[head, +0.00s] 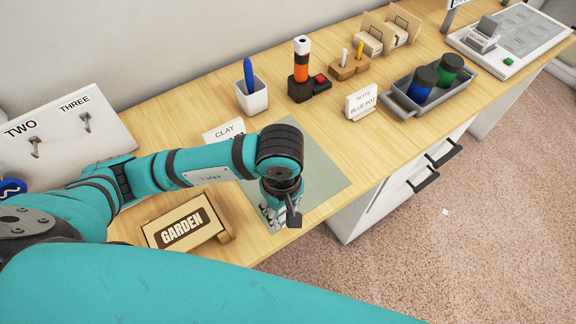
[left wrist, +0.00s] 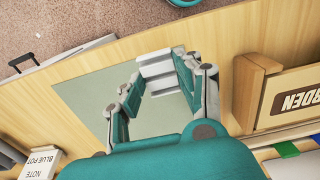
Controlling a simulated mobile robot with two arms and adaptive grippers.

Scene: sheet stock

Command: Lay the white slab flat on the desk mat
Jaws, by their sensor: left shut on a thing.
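The white slab (left wrist: 156,69) shows between the fingertips of my left gripper (left wrist: 160,78) in the left wrist view. The gripper is shut on it. In the head view my left gripper (head: 273,216) points down over the near part of the grey-green desk mat (head: 322,178). The mat also shows in the left wrist view (left wrist: 85,92). In the head view the gripper and arm hide most of the slab. I cannot tell whether the slab touches the mat. My right gripper is not in view.
A GARDEN sign (head: 182,225) stands close to the left of the gripper. A CLAY card (head: 222,131) stands behind the mat. A white pen cup (head: 252,98), a NOTE BLUE POT card (head: 361,101) and a grey tray (head: 402,106) with two jars stand farther back. The mat's right part is clear.

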